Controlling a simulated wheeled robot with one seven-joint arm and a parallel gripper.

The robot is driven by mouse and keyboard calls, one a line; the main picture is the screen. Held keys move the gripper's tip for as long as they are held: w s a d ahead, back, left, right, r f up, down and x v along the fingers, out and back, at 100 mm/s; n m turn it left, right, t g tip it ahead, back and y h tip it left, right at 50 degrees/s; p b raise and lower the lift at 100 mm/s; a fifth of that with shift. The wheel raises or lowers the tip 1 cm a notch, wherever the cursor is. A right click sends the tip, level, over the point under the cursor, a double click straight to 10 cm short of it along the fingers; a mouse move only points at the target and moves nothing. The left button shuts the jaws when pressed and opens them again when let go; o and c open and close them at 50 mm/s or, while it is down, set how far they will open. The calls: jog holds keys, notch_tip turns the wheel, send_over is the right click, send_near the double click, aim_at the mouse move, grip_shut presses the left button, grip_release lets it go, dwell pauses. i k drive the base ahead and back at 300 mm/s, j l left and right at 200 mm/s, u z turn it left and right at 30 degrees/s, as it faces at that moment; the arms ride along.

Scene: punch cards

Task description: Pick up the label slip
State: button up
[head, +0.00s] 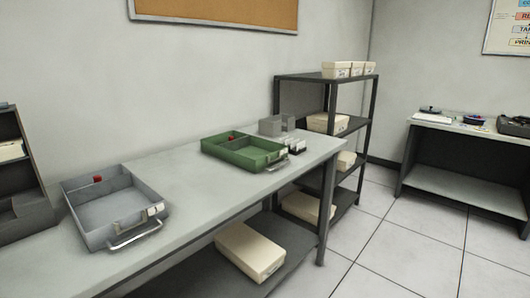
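I cannot make out the label slip for certain. Small white upright pieces (297,146) stand in a dark holder at the right end of the long grey table (190,218), beside the green tray (232,157). A pale label piece sits on the front of the grey tray (82,228), and another is on the front of the green tray. Both trays have a front handle and a small red piece inside at the back. My gripper is not in view.
A grey box (277,126) stands behind the green tray. Cream boxes (250,252) lie on the table's lower shelf and on the dark rack (325,77). A second desk (458,127) at the right holds small items. The tiled floor (410,240) between is clear.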

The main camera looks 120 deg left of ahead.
aim_at(300, 145)
jog(key=j+u, duration=0.15)
jog(key=u, duration=1.8)
jog(key=i+j+u, duration=0.15)
jog(key=u, duration=0.35)
jog(key=i+j+u, duration=0.15)
jog(key=u, duration=0.3)
jog(key=i+j+u, duration=0.1)
jog(key=u, duration=0.4)
jog(key=i+u, duration=0.25)
jog(key=u, duration=0.2)
jog(key=i+l+u, duration=0.35)
jog(key=i, duration=0.15)
jog(key=i+l+u, duration=0.35)
jog(key=i, duration=0.15)
jog(key=i+l, duration=0.35)
jog(key=l+z, duration=0.2)
jog(key=i+j, duration=0.3)
jog(key=j, duration=0.15)
